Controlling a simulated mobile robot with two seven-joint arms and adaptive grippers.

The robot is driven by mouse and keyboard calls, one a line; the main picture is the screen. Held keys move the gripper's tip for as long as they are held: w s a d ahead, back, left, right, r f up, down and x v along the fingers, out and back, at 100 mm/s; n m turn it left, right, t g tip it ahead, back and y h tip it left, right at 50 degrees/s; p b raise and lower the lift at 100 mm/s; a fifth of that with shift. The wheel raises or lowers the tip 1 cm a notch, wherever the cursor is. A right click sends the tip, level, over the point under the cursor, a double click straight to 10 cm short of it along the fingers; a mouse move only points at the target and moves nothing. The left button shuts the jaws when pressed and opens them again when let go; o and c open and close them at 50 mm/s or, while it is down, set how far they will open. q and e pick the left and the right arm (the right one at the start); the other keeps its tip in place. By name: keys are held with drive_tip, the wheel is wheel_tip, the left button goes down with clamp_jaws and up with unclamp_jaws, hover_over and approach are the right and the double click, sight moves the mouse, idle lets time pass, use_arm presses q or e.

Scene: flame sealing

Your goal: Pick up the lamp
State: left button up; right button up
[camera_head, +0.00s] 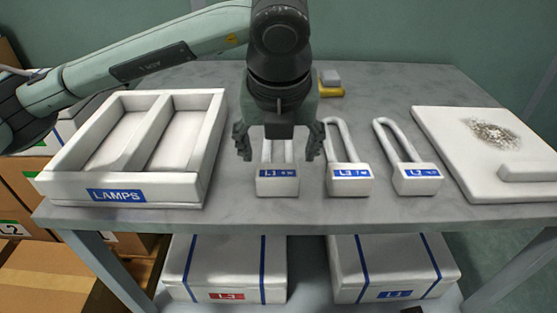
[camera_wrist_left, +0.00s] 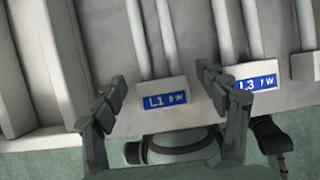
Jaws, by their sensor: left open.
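In the left wrist view the L1 lamp (camera_wrist_left: 162,94) lies between the two open fingers (camera_wrist_left: 160,98), with no clear contact. My right gripper is not in view.
A white two-compartment tray labelled LAMPS (camera_head: 62,183) stands empty at the left. A white board with a dark scorched patch (camera_head: 455,150) lies at the right. A small yellow and grey item (camera_head: 331,90) sits behind. Boxes (camera_head: 225,285) are on the shelf below.

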use_arm(q)
drive_tip(key=shift+x, duration=1.95)
drive_tip(key=shift+a, duration=0.1)
drive_tip(key=c, duration=1.2)
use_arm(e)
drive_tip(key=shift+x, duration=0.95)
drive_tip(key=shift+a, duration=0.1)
